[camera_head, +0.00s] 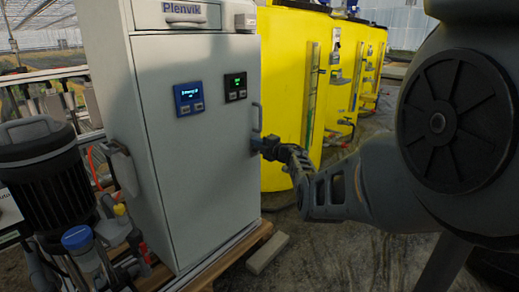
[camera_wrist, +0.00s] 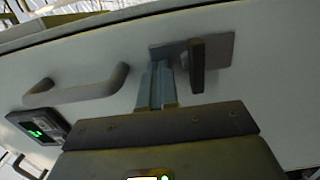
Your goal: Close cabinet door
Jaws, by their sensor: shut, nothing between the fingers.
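The light grey cabinet (camera_head: 192,100) stands in the left half of the head view. Its door (camera_head: 205,190) looks flush with the frame, with no gap visible. A bar handle (camera_head: 257,117) is on the door's right edge; it also shows in the wrist view (camera_wrist: 85,92). My gripper (camera_head: 257,145) is just below that handle at the door's right edge. In the wrist view my gripper (camera_wrist: 158,70) is shut, with its fingers beside a dark latch lever (camera_wrist: 197,68) on a grey plate (camera_wrist: 217,50). I cannot tell whether the fingertips touch the plate or door.
A blue-framed display (camera_head: 188,97) and a dark one (camera_head: 235,87) sit on the door. Yellow tanks (camera_head: 287,75) stand behind to the right. A black motor pump (camera_head: 42,178) is at the left. The cabinet stands on a wooden pallet (camera_head: 238,258); a loose block (camera_head: 268,252) lies beside it.

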